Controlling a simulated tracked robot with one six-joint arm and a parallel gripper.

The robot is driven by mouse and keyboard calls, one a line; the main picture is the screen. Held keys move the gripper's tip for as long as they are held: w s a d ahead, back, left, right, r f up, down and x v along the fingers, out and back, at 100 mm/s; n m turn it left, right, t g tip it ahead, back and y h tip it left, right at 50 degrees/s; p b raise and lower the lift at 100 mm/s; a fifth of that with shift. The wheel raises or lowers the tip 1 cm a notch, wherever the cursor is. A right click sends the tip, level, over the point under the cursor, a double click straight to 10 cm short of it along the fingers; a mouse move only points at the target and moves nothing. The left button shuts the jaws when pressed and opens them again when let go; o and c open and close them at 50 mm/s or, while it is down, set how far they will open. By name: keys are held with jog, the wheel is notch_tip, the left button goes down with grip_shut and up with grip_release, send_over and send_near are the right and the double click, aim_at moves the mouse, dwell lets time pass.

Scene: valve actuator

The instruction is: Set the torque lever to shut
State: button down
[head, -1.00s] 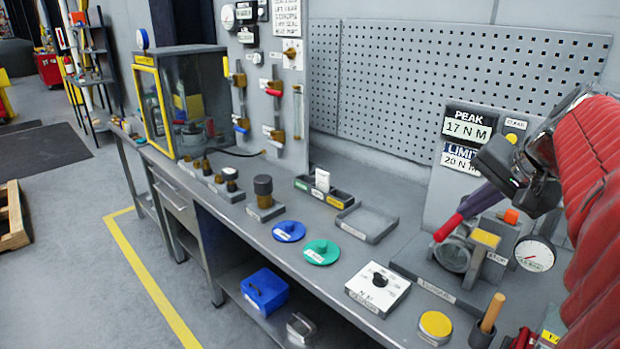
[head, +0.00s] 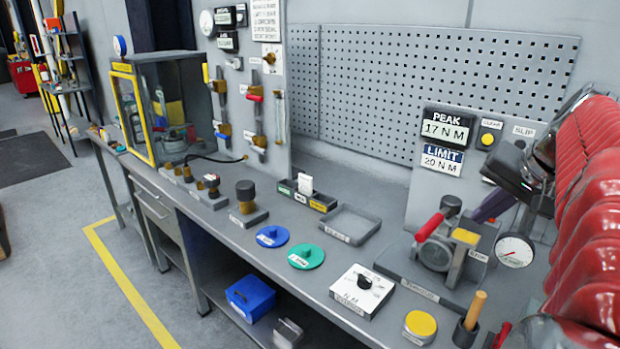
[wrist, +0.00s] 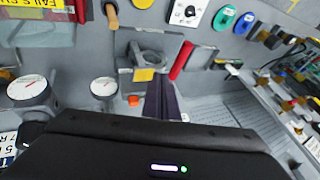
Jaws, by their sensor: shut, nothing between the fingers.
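The torque lever has a red handle (head: 430,228) and a dark hub end (head: 451,205). It sits on a grey round torque fixture (head: 436,253) on the bench at right. In the wrist view the red handle (wrist: 182,61) slants just right of my fingers. My gripper (head: 480,216) has dark purple fingers, shut and empty, right of the lever and above the fixture. In the wrist view my shut fingertips (wrist: 160,82) point toward the fixture, apart from the handle. I cannot read any marking for the lever's positions.
A panel behind reads PEAK 17 N M and LIMIT 20 N M (head: 442,160). A round gauge (head: 514,250) stands right of the fixture. An empty tray (head: 352,224) is left.

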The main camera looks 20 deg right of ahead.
aim_at(439, 218)
jog(key=w+f, duration=0.7)
jog(key=shift+w+a+f, duration=0.25)
jog(key=shift+a, duration=0.1)
dwell(0.4)
